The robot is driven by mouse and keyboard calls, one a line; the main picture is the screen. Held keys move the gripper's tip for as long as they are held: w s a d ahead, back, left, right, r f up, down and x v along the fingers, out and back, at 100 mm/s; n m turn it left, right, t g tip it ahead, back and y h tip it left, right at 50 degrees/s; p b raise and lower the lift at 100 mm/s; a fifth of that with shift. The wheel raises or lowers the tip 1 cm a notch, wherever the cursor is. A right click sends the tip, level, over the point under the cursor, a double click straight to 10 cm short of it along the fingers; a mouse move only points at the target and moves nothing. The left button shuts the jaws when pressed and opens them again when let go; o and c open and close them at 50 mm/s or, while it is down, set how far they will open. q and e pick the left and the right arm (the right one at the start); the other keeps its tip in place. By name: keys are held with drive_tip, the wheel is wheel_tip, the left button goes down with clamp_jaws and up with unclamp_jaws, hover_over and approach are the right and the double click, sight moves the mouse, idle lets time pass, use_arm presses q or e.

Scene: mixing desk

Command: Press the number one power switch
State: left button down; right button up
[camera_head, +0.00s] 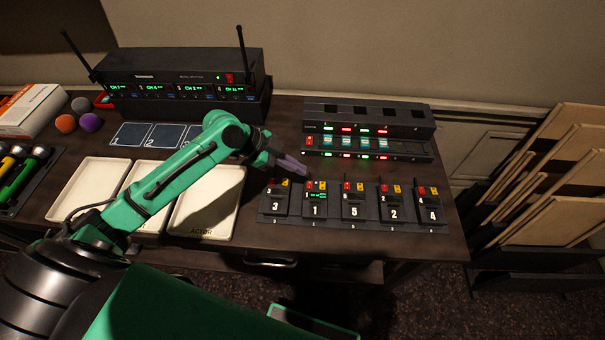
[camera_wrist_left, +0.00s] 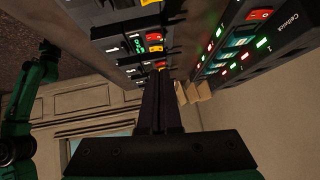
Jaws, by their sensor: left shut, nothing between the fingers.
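The number 1 pack (camera_head: 316,210) stands second from the left in a row of numbered packs on a dark strip. It has a red switch (camera_head: 311,185) and a yellow one on top, and its small screen glows green. The green screen of a pack also shows in the left wrist view (camera_wrist_left: 138,44). My left gripper (camera_head: 301,170) is shut and empty, just behind and above the number 1 pack's top. Whether it touches a switch cannot be told. In the left wrist view its closed fingers (camera_wrist_left: 158,80) point toward the packs. My right gripper is out of view.
A charger rack (camera_head: 368,118) with red and green lights stands behind the packs. A black receiver (camera_head: 185,75) with two antennas is at the back left. Pale trays (camera_head: 205,222) lie under my left arm. Wooden boards (camera_head: 570,170) stand at the right.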

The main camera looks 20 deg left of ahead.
use_arm(q)
drive_tip(key=p, duration=0.1)
approach(316, 184)
drive_tip(key=x, duration=0.4)
drive_tip(key=shift+d+f, duration=0.2)
drive_tip(key=shift+d, duration=0.05)
